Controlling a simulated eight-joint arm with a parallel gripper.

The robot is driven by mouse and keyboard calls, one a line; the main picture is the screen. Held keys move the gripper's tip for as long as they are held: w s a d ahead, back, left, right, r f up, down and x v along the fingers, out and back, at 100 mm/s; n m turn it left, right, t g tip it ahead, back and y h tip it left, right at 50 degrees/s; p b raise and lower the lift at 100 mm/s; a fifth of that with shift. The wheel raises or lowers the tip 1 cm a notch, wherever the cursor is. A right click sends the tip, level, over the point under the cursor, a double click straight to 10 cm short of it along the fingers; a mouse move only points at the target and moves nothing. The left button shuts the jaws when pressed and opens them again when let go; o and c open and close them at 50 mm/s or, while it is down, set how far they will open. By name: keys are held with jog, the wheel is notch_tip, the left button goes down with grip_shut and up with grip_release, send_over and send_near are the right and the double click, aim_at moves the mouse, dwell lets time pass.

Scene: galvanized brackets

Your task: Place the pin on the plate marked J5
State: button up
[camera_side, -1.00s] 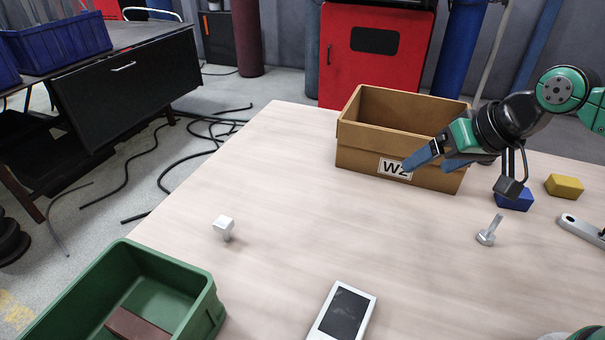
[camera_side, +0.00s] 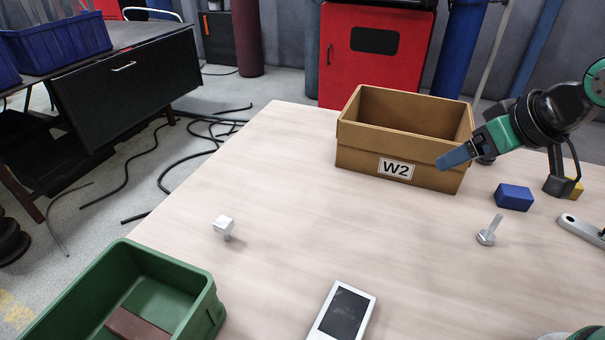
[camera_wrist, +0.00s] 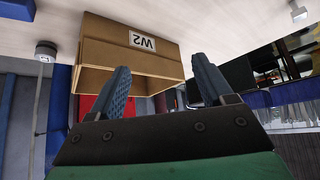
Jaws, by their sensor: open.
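No plate with a readable J5 mark shows in either view. My gripper (camera_side: 441,163) is in front of the right end of the cardboard box in the side view, up and away from the silver piece. In the wrist view my gripper (camera_wrist: 160,66) has its two blue fingers apart with nothing between them, and the box lies beyond them.
The cardboard box (camera_side: 356,158) is marked W2. A blue block (camera_side: 514,197) and a grey bar with a hole (camera_side: 582,229) lie at right. A white cube on a stem (camera_side: 223,225), a green bin (camera_side: 208,302) and a dark-screened device (camera_side: 343,314) are toward the front. The table's middle is clear.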

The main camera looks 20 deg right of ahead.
notch_tip(320, 180, up, 2)
jog(key=n+t+y, duration=0.3)
jog(key=n+y, duration=0.4)
send_over(227, 224)
jog(key=s, duration=0.2)
jog(key=f, duration=1)
jog(key=d+f, duration=0.1)
jog(key=f, duration=0.3)
jog(key=shift+d+f, duration=0.1)
jog(key=shift+f, duration=0.2)
jog(key=shift+w+f, duration=0.1)
jog(key=shift+f, duration=0.55)
jog(key=shift+x, duration=2.7)
grip_shut()
